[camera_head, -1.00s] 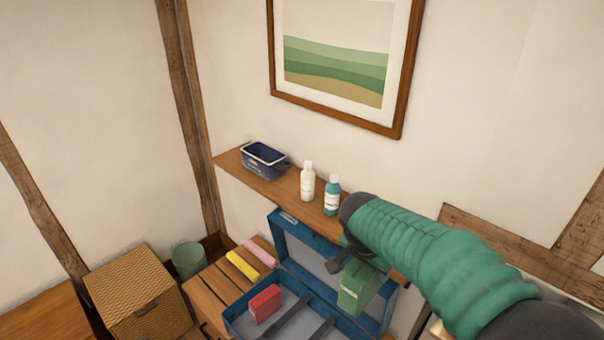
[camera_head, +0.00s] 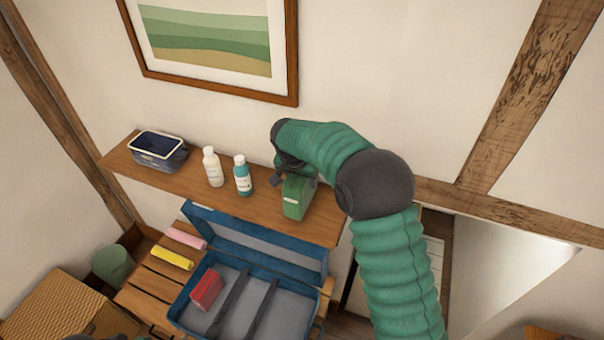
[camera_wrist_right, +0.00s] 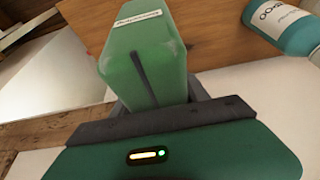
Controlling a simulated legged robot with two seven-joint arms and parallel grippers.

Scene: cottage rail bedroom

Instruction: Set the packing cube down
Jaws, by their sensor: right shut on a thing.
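The green packing cube (camera_head: 296,198) has a pale label and is at the right part of the wooden shelf (camera_head: 265,214), to the right of the teal bottle. My right gripper (camera_head: 287,178) is shut on the cube from behind and above. In the right wrist view the green cube (camera_wrist_right: 146,58) sits between the dark fingers, with the brown shelf board beyond it. I cannot tell whether its base touches the shelf.
A teal bottle (camera_head: 242,176), a white bottle (camera_head: 212,167) and a navy basket (camera_head: 158,151) stand on the shelf. Below, an open blue suitcase (camera_head: 178,303) holds a red packing cube (camera_head: 206,289). Yellow (camera_head: 172,258) and pink (camera_head: 187,237) rolls lie beside it.

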